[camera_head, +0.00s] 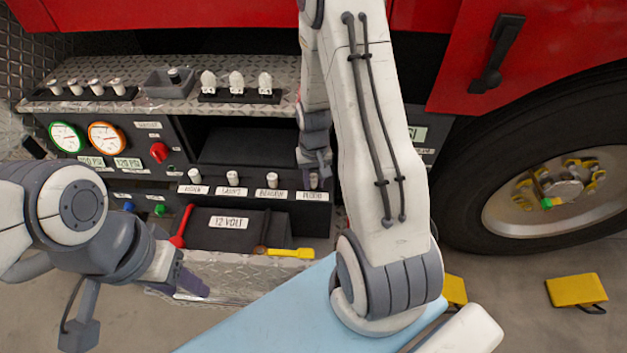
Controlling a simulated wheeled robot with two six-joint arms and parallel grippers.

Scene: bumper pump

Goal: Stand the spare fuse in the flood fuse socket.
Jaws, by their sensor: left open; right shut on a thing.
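My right gripper (314,168) points down at the right end of the fuse row, just above the flood label (313,196). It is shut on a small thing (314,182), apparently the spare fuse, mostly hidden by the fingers. The flood fuse socket is hidden behind the gripper and that thing, so I cannot tell whether the fuse is seated or just above it. My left gripper (188,284) is open and empty, low at the left in front of the bumper.
White fuses stand above the other labels: left (195,176), middle (233,177) and beacon (272,180). Gauges (66,137) and a red knob (158,152) are at left. A wheel (560,190) is at right.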

